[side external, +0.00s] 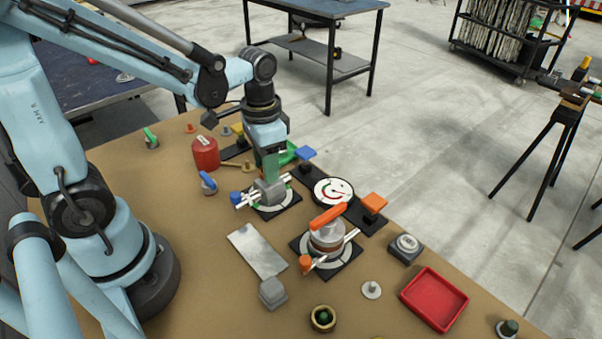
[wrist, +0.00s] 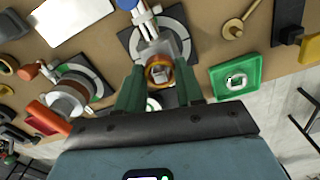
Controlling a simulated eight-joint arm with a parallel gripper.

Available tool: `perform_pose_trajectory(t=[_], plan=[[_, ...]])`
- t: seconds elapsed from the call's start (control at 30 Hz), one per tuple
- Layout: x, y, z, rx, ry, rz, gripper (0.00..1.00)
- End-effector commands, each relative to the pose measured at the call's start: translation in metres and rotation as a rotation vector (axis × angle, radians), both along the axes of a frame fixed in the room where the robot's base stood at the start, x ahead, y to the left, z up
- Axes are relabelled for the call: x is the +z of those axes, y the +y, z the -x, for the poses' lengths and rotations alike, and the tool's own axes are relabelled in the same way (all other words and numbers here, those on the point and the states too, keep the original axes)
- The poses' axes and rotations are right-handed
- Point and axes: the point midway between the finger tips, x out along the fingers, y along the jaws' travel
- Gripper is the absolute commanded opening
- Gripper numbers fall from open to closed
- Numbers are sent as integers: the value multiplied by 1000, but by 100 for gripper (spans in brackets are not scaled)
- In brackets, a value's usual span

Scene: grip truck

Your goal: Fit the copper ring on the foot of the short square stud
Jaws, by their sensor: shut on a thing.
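My gripper (wrist: 160,82) has green fingers closed on the copper ring (wrist: 150,76), which sits between the fingertips in the wrist view. A small pale, squarish shape shows inside the ring; I cannot tell for sure whether it is the short square stud. A grey block (wrist: 176,45) of a clamp fixture lies right at the ring. In the side view my gripper (side external: 269,174) points down over this grey block (side external: 270,193), on a dark base with a pale round plate. The ring is hidden there, so I cannot tell how it sits on the stud's foot.
A second fixture with an orange handle (side external: 328,217) stands to the right. A green tray (wrist: 223,91) with a pale piece lies beside my gripper. A red can (side external: 205,153), a metal plate (side external: 257,251) and a red tray (side external: 435,299) stand around. Free bench lies at the front left.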

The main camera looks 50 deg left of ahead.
Motion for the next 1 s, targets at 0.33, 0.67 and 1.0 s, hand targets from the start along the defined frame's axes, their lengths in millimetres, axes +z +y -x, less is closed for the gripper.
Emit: perform_pose_trajectory(t=[0.33,0.67,1.0], plan=[[0,0,0,0,0,0,1],[-5,0,0,0,0,0,1],[-10,0,0,0,0,0,1]])
